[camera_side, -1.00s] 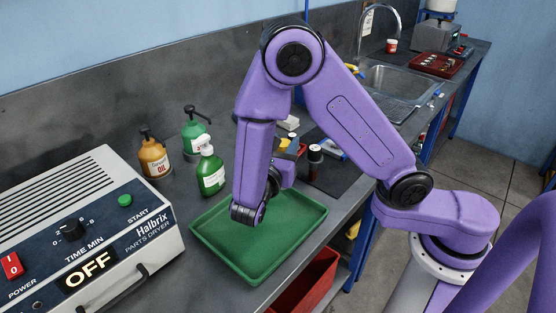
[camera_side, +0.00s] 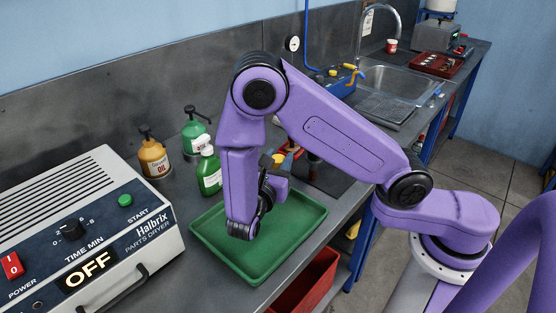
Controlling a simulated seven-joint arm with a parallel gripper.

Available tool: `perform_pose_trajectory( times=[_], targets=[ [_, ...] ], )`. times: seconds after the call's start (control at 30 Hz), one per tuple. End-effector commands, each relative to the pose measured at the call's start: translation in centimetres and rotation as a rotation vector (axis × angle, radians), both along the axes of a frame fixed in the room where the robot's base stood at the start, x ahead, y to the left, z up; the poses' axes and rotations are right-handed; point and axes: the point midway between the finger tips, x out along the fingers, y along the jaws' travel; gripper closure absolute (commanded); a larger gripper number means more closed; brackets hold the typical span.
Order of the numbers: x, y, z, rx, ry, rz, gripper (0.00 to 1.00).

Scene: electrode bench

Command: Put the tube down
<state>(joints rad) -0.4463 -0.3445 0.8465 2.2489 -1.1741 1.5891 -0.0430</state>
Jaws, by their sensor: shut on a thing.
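My gripper (camera_side: 274,176) is at the end of my purple arm, over the far edge of the green tray. The arm's wrist hides part of it. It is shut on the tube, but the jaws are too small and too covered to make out. I cannot pick out the tube's outline or tell whether it touches anything.
The green tray (camera_side: 309,222) looks empty where it shows. A parts dryer (camera_side: 75,232) reading OFF stands at the left.

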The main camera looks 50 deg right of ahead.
Motion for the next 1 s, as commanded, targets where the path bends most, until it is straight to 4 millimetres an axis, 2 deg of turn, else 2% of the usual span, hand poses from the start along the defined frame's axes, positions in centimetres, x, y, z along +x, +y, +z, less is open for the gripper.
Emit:
perform_pose_trajectory(
  times=[0.03, 0.07, 0.1, 0.13, 0.53, 0.67, 1.0],
  targets=[
    [0.0, 0.0, -0.1, -0.001, 0.000, 0.000, 1.00],
    [0.0, 0.0, -0.2, 0.000, 0.000, 0.000, 0.57],
    [0.0, 0.0, -0.1, 0.000, -0.001, 0.000, 0.44],
    [0.0, 0.0, -0.1, 0.000, -0.001, 0.000, 0.38],
    [0.0, 0.0, 0.3, 0.001, -0.001, 0.000, 0.38],
    [-0.7, 1.9, 0.2, 0.002, -0.002, 0.005, 0.38],
    [-3.3, 8.1, 0.2, 0.002, -0.001, 0.004, 0.38]
  ],
)
